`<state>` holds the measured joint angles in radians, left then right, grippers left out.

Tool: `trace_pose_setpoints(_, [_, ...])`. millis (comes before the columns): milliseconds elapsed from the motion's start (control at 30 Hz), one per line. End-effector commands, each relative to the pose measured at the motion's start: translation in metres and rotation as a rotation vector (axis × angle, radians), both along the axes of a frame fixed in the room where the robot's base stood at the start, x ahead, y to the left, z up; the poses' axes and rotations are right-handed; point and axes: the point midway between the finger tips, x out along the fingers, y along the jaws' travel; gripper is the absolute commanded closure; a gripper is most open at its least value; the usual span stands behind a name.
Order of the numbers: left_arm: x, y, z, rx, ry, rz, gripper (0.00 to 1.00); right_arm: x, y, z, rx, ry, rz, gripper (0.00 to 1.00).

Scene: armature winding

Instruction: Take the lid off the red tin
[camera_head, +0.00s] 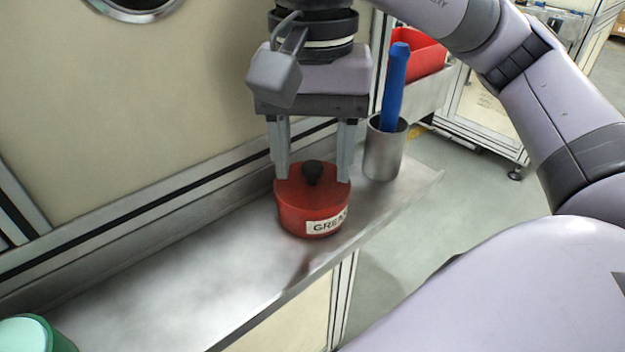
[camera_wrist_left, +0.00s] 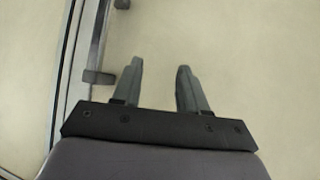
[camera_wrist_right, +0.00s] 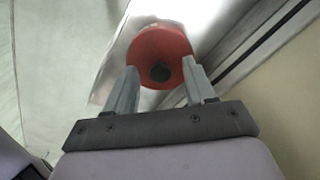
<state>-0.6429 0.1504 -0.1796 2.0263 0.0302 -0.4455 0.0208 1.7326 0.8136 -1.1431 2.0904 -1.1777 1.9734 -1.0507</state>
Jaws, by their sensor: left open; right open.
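The red tin (camera_head: 300,215) stands upright on a metal shelf, with a partly visible label reading "GREA". Its red lid (camera_head: 292,185) is on it, with a dark round knob (camera_head: 313,172) on top. My right gripper (camera_head: 315,174) is open above the tin, its fingers pointing down on either side of the knob. In the right wrist view the lid (camera_wrist_right: 160,45) and knob (camera_wrist_right: 160,71) show between and beyond the open fingers (camera_wrist_right: 162,72). My left gripper (camera_wrist_left: 161,66) is open and empty in the left wrist view, over bare pale floor or panel; it is not in the head view.
The metal shelf (camera_head: 170,285) runs along a beige panel wall. A metal cup (camera_head: 383,155) with a blue-handled tool (camera_head: 395,85) stands close to the right of the tin. A red bin (camera_head: 420,55) is behind. A green-rimmed container (camera_head: 35,335) sits at the near left. The shelf between is clear.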

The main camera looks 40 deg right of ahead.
Motion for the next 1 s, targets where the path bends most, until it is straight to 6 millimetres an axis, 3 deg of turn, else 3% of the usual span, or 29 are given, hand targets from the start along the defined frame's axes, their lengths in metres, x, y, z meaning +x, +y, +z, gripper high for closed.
trace_pose_setpoints(167, [0.002, 0.0, 0.003, -0.002, -0.008, -0.001, 0.57, 0.0, 0.0, 0.0, 0.0, 0.0, 0.0, 0.46])
trace_pose_setpoints(333, [0.003, 0.0, 0.004, -0.002, -0.01, -0.001, 0.57, 0.0, 0.0, 0.0, 0.0, 0.0, 0.0, 0.98])
trace_pose_setpoints(367, [0.003, 0.0, 0.004, -0.002, -0.01, -0.001, 0.57, 0.0, 0.0, 0.0, 0.0, 0.0, 0.0, 1.0])
trace_pose_setpoints(767, [0.002, 0.0, 0.002, 0.0, -0.004, 0.0, 0.57, 0.0, 0.0, 0.006, 0.0, -0.001, 0.0, 1.0])
trace_pose_setpoints(1000, [0.002, 0.001, 0.009, 0.003, -0.008, -0.001, 0.57, 0.001, 0.0, 0.039, 0.0, -0.005, -0.001, 1.0])
